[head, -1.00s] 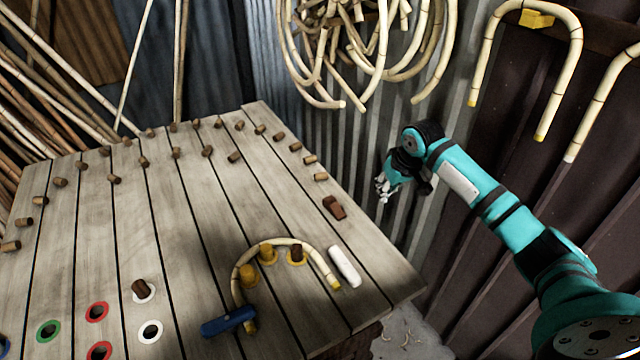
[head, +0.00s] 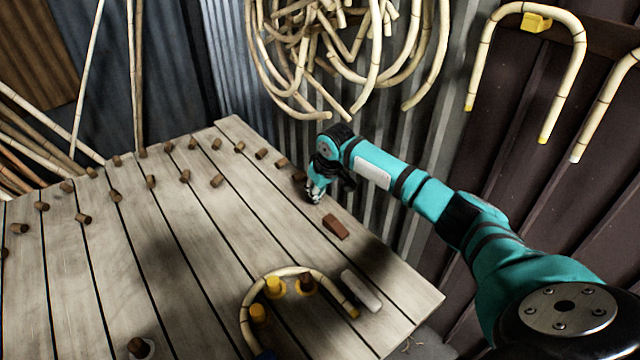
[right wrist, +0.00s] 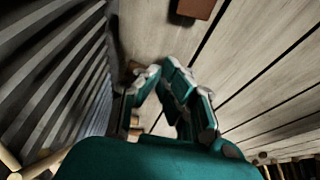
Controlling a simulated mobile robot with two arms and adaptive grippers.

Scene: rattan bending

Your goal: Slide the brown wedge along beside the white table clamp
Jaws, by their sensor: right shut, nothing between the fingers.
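The brown wedge (head: 335,227) lies flat on the slatted table near its right edge; it also shows at the top of the right wrist view (right wrist: 196,8). The white table clamp (head: 361,290) lies nearer to me and a little right of the wedge, with bare wood between them. My right gripper (head: 314,196) is shut and empty, pointing down just beyond the wedge, with a small gap to it. In the right wrist view its fingers (right wrist: 168,72) meet at the tips. My left gripper is out of view.
A bent rattan arc (head: 248,300) with yellow pegs (head: 274,287) lies beside the clamp. Several brown pegs (head: 217,181) stand in rows across the table (head: 190,260). A corrugated wall (head: 290,125) rises behind the right edge, with rattan hoops hanging above.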

